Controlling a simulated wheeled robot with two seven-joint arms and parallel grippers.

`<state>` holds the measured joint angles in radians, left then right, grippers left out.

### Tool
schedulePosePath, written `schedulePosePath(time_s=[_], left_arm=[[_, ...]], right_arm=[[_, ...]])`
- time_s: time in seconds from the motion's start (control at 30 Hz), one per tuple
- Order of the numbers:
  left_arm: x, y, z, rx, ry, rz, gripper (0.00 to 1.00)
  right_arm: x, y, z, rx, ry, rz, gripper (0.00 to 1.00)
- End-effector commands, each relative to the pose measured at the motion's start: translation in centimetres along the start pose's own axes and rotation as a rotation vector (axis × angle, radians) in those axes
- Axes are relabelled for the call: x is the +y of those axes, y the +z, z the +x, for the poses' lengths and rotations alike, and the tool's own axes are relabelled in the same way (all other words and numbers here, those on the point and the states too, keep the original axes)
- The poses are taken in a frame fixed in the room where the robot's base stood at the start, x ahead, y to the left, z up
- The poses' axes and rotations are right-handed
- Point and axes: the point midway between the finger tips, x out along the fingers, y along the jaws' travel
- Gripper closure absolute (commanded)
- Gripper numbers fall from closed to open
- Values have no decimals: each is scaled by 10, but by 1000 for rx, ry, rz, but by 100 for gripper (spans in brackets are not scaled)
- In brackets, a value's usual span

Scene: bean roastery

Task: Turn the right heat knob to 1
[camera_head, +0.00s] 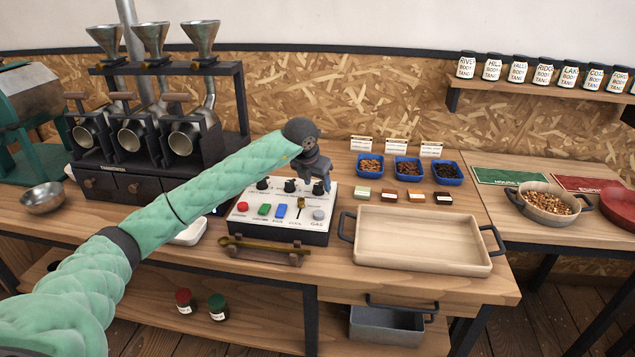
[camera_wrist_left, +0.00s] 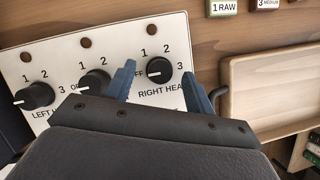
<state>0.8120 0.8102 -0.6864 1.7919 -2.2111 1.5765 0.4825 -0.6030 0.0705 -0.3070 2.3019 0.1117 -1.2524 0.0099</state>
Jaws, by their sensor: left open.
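The white control panel (camera_head: 243,212) stands on the wooden bench with a row of black knobs. The right heat knob (camera_wrist_left: 160,69) shows in the left wrist view with marks 1, 2 and 3 around it. Its white pointer faces left, near the partly hidden OFF mark. My left gripper (camera_head: 321,184) is over the right side of the panel and hides much of this knob in the head view. In the left wrist view its open blue fingers (camera_wrist_left: 158,70) appear on either side of the knob; contact cannot be told. My right gripper is not in view.
The middle knob (camera_wrist_left: 96,82) is close to the left finger, and the left heat knob (camera_wrist_left: 38,96) lies further left. Coloured buttons and a lever line the panel's front. A wooden tray (camera_head: 425,255) stands to the right, and blue bean bowls (camera_head: 408,179) stand behind it.

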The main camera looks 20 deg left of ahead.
Motion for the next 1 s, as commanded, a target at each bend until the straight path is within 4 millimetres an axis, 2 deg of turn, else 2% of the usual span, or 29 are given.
schedulePosePath(time_s=[0.17,0.43,0.47,0.67,0.87,1.0], left_arm=[[0,0,10,-1,0,1,46],[0,0,12,-1,0,1,46],[0,0,12,-1,0,1,50],[0,0,12,-1,0,1,89],[0,0,12,-1,-3,8,90],[0,-1,13,-1,-15,36,90]], right_arm=[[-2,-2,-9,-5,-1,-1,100],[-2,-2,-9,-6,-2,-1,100],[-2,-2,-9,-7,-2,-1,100],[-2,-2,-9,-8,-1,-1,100],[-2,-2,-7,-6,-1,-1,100],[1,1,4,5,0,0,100]])
